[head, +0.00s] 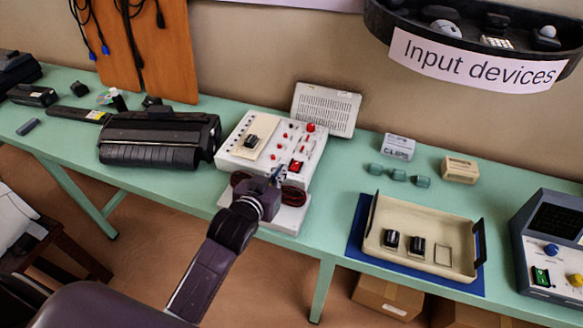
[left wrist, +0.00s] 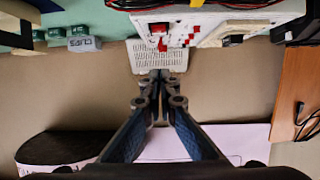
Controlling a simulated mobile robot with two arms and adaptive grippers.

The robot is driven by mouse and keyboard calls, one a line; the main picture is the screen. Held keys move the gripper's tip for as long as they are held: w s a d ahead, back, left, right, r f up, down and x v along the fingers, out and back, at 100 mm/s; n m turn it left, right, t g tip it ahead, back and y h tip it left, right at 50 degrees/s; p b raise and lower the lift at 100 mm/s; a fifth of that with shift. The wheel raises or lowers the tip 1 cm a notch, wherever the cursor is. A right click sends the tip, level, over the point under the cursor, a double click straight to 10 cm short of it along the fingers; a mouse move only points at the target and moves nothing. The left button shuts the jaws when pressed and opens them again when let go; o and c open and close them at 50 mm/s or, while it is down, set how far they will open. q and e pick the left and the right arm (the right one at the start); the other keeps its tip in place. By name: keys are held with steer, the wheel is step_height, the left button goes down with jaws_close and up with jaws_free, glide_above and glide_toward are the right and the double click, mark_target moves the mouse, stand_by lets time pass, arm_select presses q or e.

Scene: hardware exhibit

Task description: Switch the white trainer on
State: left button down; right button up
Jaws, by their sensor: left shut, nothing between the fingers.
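The white trainer (head: 240,165) is a white box with red knobs and sockets, standing on the green bench with its vented lid (head: 326,109) raised behind. A red rocker switch (head: 296,167) sits near its front right corner; I cannot tell its position. My left gripper (head: 278,174) is shut and empty at the trainer's front edge, just left of and below the switch in the head view. In the left wrist view, upside down, the shut fingertips (left wrist: 161,74) show below the trainer (left wrist: 230,18) and its red switch (left wrist: 158,30). I cannot tell whether they touch it.
A black printer-like device (head: 160,140) stands left of the trainer. A cream tray (head: 425,255) on a blue mat, small green blocks (head: 398,175) and a grey-blue device (head: 550,245) are to the right. Dark red cables (head: 293,195) lie at the trainer's front.

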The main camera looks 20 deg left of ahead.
arm_select(q)
steer(key=shift+w, duration=0.1)
steer(key=p, duration=0.2)
glide_above(296, 165)
steer(key=s, duration=0.3)
step_height(296, 165, down, 4)
steer(key=shift+r, duration=0.2)
steer(key=f, duration=0.2)
steer(key=shift+s+f, duration=0.2)
steer(key=shift+f, duration=0.15)
steer(key=shift+s+a+f, duration=0.1)
steer(key=shift+s+f, duration=0.05)
steer(key=shift+f, duration=0.55)
steer(key=shift+s+f, duration=0.1)
steer(key=shift+f, duration=0.45)
steer(key=shift+r, duration=0.2)
